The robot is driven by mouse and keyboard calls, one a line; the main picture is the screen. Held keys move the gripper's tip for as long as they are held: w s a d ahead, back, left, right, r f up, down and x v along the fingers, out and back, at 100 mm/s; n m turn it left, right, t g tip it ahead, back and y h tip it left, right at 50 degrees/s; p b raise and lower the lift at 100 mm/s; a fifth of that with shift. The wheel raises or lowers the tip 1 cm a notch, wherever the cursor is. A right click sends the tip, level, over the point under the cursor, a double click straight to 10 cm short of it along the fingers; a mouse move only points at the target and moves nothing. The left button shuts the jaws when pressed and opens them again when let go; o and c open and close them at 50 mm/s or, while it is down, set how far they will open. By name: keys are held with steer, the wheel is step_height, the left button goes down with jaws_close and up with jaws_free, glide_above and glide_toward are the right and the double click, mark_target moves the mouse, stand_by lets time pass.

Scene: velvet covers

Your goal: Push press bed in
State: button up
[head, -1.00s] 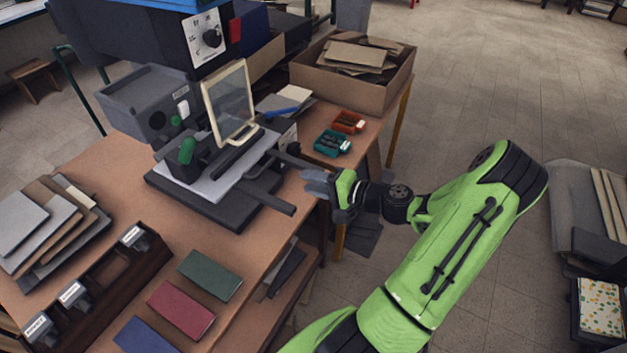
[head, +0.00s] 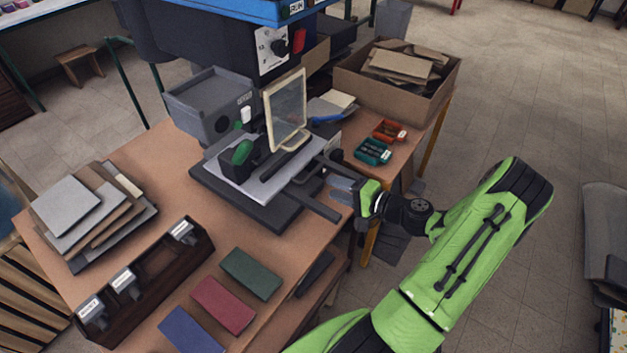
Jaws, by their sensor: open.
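The press bed (head: 262,184) is a pale grey plate on a dark base (head: 276,218), sticking out at the front of the press (head: 200,40) on the wooden table. A dark bar handle (head: 318,205) projects from the bed toward the lower right. A cream-framed panel (head: 286,108) stands upright over the bed, and a green knob (head: 241,152) sits on its left part. My gripper (head: 335,187) is open at the right end of the bed, close to the handle bars. Whether it touches them I cannot tell.
A cardboard box (head: 440,98) of scraps and small orange (head: 389,131) and teal (head: 373,152) trays lie behind my gripper. Stacked boards (head: 50,217), a dark rack (head: 150,290) and green, red and blue covers (head: 222,306) occupy the front left.

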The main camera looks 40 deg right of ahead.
mark_target(310, 178)
steer(key=x, duration=0.7)
steer(key=shift+w, duration=0.3)
steer(key=shift+f, duration=0.1)
steer(key=shift+a, duration=0.1)
jaws_close()
